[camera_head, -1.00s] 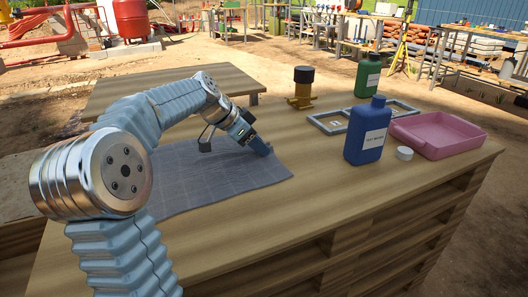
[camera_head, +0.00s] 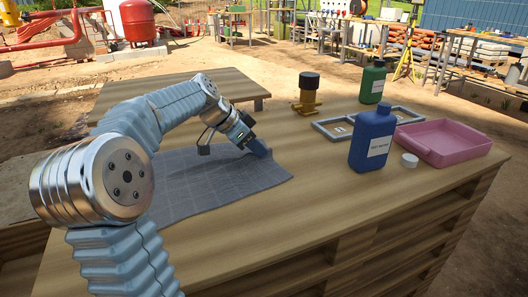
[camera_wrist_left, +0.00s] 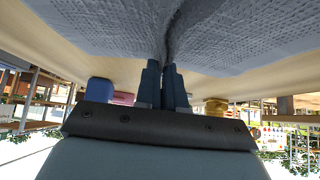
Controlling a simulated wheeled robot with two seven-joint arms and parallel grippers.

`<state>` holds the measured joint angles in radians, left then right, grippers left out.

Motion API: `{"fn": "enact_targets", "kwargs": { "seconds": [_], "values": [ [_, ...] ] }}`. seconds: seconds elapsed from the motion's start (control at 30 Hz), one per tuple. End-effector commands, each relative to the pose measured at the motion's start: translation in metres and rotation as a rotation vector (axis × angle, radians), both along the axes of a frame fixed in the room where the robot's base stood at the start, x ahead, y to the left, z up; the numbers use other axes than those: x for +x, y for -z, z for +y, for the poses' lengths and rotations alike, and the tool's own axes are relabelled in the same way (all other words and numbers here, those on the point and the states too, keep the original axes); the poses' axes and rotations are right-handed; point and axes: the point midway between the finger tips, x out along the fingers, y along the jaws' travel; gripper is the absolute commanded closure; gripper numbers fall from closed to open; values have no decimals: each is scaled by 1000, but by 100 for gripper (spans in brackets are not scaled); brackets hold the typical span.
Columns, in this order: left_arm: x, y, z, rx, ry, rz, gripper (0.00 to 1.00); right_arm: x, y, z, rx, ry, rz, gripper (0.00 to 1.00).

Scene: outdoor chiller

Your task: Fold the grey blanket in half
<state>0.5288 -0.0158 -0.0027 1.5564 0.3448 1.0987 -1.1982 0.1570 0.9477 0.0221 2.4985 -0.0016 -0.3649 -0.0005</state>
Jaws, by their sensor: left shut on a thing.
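The grey blanket (camera_head: 205,187) lies flat on the wooden table, partly hidden behind my left arm. My left gripper (camera_head: 262,150) is at the blanket's far right part, tilted down to the cloth. In the left wrist view, my left gripper (camera_wrist_left: 163,88) is shut on the blanket, and the blanket (camera_wrist_left: 100,28) bunches into a fold between the fingertips. My right gripper is not in view.
The wooden table (camera_head: 300,220) is clear in front of the blanket. To the right stand a blue bottle (camera_head: 372,140), a white cap (camera_head: 410,160), a pink tray (camera_head: 428,152), a grey frame (camera_head: 330,134), a green bottle (camera_head: 372,82) and a brass fitting with black top (camera_head: 308,95).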

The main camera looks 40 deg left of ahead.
Motion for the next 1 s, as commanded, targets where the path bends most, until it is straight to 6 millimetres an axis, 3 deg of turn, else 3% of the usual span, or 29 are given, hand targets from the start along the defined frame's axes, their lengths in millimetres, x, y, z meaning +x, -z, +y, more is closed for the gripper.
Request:
{"fn": "enact_targets", "kwargs": {
  "seconds": [0.03,0.4,0.6,0.77,0.9,1.0],
  "values": [
    [-6,-15,4,2,-3,-4,100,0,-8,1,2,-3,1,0],
    [-67,-98,35,3,-4,-8,100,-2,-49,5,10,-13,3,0],
    [-109,-128,57,2,-6,-8,100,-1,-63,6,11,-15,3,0],
    [-149,-131,78,2,-7,-7,100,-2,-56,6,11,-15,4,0],
    [-184,-120,96,0,-6,-7,100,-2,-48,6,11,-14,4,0],
    [-205,-98,106,0,-5,-6,100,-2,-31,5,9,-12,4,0]
  ]
}}
